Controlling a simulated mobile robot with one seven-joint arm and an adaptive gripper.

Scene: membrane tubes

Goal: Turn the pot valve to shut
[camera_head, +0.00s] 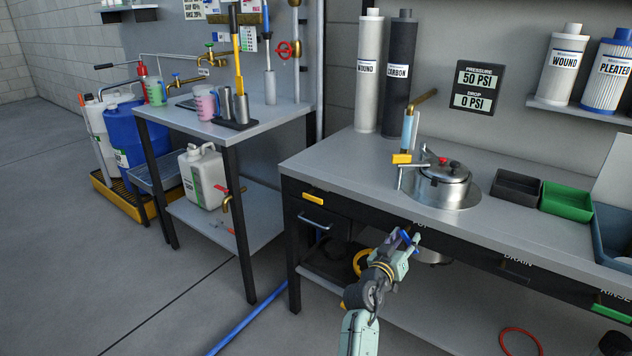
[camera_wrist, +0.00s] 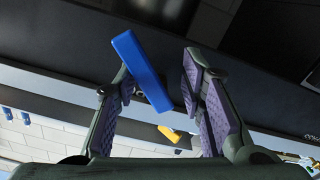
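A blue lever handle (camera_head: 408,238), which I take to be the pot valve's, shows below the bench's front edge, near the "POT" label, under the steel pot (camera_head: 441,185). In the wrist view the blue lever (camera_wrist: 142,70) runs slantwise at the fingertips, close to the left finger and overlapping its tip. My gripper (camera_wrist: 161,78) is open, with a gap between its purple-padded fingers. I cannot tell whether the left finger touches the lever. In the head view my gripper (camera_head: 401,246) is at the lever. The valve body is hidden.
The bench top (camera_head: 350,165) is just above my gripper. A yellow tag (camera_head: 312,199) and a drawer handle (camera_head: 315,221) are to the left. Black (camera_head: 515,187) and green (camera_head: 567,200) bins stand right of the pot. A red hose ring (camera_head: 521,341) lies on the lower right.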

